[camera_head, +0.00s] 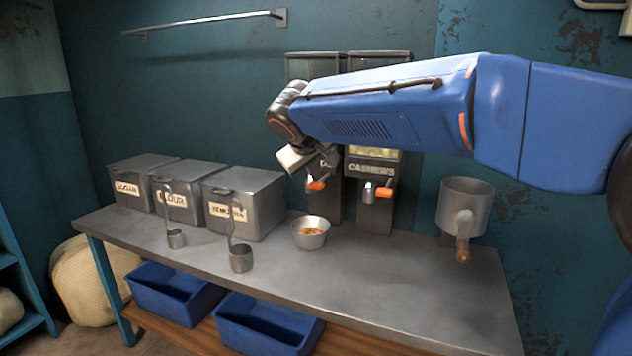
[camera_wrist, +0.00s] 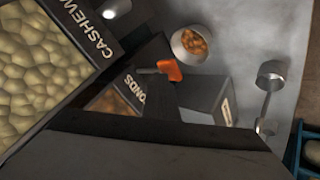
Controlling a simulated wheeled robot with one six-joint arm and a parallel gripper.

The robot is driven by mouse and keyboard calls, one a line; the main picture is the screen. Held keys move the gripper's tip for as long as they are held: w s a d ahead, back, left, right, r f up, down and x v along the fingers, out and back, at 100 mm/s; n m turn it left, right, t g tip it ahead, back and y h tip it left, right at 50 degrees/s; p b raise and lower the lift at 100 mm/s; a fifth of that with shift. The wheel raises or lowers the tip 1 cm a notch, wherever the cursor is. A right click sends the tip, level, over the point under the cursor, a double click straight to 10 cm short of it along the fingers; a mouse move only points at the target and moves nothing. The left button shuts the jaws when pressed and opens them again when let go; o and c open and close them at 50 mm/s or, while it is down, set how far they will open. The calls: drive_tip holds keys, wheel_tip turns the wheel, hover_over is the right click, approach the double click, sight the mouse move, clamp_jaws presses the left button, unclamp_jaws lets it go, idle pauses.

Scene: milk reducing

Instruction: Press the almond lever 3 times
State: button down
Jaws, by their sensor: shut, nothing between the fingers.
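The almond dispenser (camera_head: 329,205) stands on the counter, its upper part hidden behind my arm. Its orange lever (camera_head: 316,185) shows just below my gripper (camera_head: 318,168). In the wrist view the orange lever (camera_wrist: 171,70) sits by the label ending in "ONDS". My gripper is shut and empty, close above the almond lever; I cannot tell whether it touches it. A metal bowl (camera_head: 311,239) with some nuts in it stands in front of the almond dispenser and also shows in the wrist view (camera_wrist: 178,51).
The cashew dispenser (camera_head: 376,215) with its own orange lever (camera_head: 383,192) stands close to the right. A grinder (camera_head: 466,205) is further right. Labelled metal bins (camera_head: 245,205) and two ladles (camera_head: 241,260) are on the left. The counter's front right (camera_head: 400,290) is clear.

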drive_tip(key=shift+r, duration=1.05)
wheel_tip(320, 180, up, 5)
idle(0.4)
idle(0.5)
